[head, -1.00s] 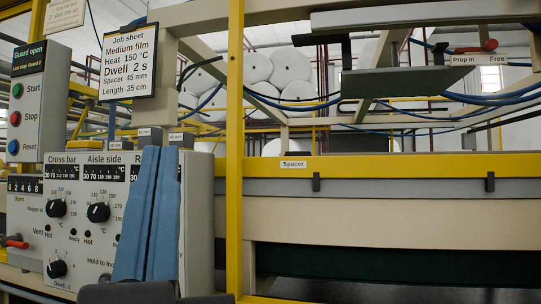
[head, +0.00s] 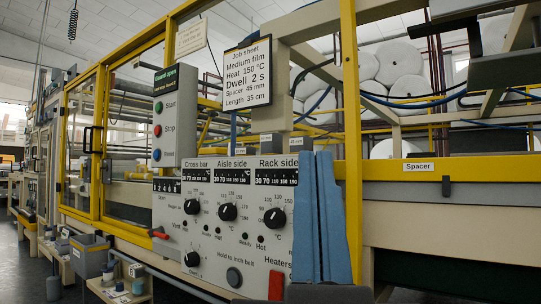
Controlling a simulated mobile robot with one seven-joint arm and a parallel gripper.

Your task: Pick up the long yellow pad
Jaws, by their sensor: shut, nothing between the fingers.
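My gripper (head: 316,155) shows in the head view in front of the control panel. Its two long blue fingers point up, close together, with nothing between them. The dark grey part below them is cut off by the bottom edge. I see nothing that I can surely call the long yellow pad. A long yellow strip (head: 480,168) with a "Spacer" label runs along the machine at the right. I cannot tell whether it is a loose piece or part of the frame.
The control panel (head: 210,250) has dials and a red switch. A job sheet (head: 248,70) hangs above it. A yellow post (head: 350,120) stands right beside my fingers. Grey bins (head: 90,258) and a low shelf (head: 125,295) stand at lower left.

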